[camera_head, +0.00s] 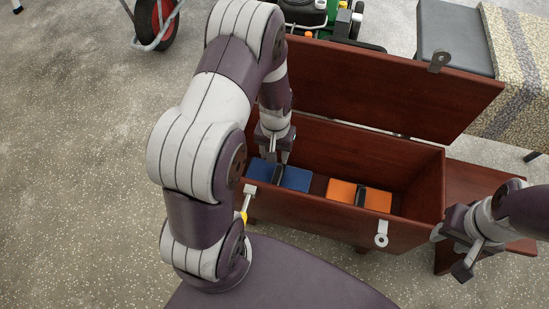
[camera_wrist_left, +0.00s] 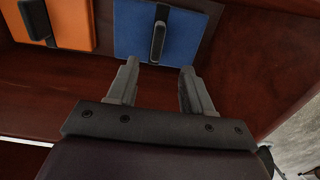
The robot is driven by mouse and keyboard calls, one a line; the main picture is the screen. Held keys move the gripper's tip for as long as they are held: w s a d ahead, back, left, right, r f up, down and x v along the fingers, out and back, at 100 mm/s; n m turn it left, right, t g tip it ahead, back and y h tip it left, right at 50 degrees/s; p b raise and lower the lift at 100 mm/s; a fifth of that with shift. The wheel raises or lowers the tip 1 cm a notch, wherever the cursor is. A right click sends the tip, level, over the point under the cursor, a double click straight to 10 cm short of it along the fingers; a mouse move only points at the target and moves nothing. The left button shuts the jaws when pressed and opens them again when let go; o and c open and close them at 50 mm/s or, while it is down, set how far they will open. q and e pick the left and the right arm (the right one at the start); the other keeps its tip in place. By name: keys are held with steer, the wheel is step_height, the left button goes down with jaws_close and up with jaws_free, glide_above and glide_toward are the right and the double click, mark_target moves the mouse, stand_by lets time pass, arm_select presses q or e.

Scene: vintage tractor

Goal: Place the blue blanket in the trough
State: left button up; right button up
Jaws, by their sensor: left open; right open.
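The only blue thing, a flat blue rectangular piece (camera_head: 294,178) with a black handle, lies at the left end inside an open reddish-brown wooden chest (camera_head: 400,232). It looks stiff rather than like a cloth blanket. It also shows in the left wrist view (camera_wrist_left: 190,37). My left gripper (camera_head: 273,156) points down into the chest over the blue piece, open and empty. In the left wrist view its fingertips (camera_wrist_left: 158,68) are on either side of the handle's near end; contact cannot be told. My right gripper (camera_head: 449,254) is open and empty outside the chest's right end. No separate trough is recognisable.
An orange piece (camera_head: 373,194) with a black handle lies in the chest to the right. The raised lid (camera_head: 385,85) stands behind. A wooden bench (camera_head: 470,184) is at the right. A wheel (camera_head: 158,20) and patterned fabric (camera_head: 512,85) are farther back. Floor at left is clear.

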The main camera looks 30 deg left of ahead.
arm_select(q)
steer(key=s+d+r+m, duration=0.1)
steer(key=s+d+r, duration=0.2)
steer(key=r, duration=0.5)
steer(key=s+d+r+m+t, duration=0.1)
steer(key=s+d+r, duration=0.2)
steer(key=s+r, duration=0.2)
step_height(320, 180, up, 4)
steer(key=shift+s+d+f+m+t+p, duration=0.2)
steer(key=shift+s+d+m+t+p, duration=0.1)
steer(key=shift+d+m, duration=0.1)
